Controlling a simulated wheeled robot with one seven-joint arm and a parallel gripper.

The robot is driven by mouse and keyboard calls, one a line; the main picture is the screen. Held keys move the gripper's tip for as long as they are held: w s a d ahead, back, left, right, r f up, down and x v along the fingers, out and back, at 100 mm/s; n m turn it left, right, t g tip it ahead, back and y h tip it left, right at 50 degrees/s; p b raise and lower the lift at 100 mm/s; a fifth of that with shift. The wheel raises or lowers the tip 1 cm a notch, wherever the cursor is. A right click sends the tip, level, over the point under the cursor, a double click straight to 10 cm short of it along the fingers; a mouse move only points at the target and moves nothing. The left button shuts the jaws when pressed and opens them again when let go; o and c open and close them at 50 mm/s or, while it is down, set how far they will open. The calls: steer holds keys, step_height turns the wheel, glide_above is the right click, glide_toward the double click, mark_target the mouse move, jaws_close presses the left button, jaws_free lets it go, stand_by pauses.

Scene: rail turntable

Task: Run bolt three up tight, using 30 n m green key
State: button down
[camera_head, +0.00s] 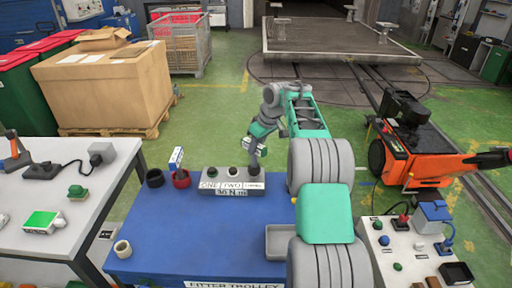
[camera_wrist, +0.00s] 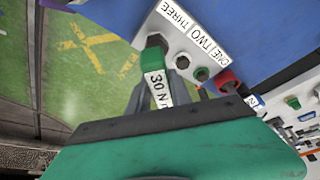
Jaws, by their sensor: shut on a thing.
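My gripper (camera_head: 262,136) is shut on the green key, above the right end of the bolt block. In the wrist view the key (camera_wrist: 154,68) has a green band and a white label reading "30 N", partly hidden by my gripper. Its dark socket end (camera_wrist: 156,42) is at the bolt position marked THREE and hides the bolt there. I cannot tell whether it is fully seated. The grey bolt block (camera_head: 222,184) stands on the blue trolley, labelled ONE, TWO, THREE and 30 N m. Bolts one (camera_head: 210,171) and two (camera_head: 232,171) are uncovered.
A red holder (camera_head: 181,181) with another labelled key and an empty-looking black holder (camera_head: 154,178) stand left of the block. A cream ring (camera_head: 122,249) and a grey tray (camera_head: 279,243) are on the blue trolley (camera_head: 190,240). A white bench (camera_head: 75,190) stands left.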

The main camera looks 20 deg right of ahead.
steer(key=shift+a+m+h+b, duration=0.15)
steer(key=shift+m+h+b, duration=0.35)
steer(key=shift+m+b, duration=0.95)
steer(key=shift+m, duration=0.45)
steer(key=shift+b, duration=0.3)
steer(key=shift+a+m+h, duration=0.1)
steer(key=shift+m+h, duration=0.2)
steer(key=shift+m, duration=0.4)
steer(key=shift+m+h+b, duration=0.4)
steer(key=shift+m, duration=0.3)
steer(key=shift+a, duration=0.1)
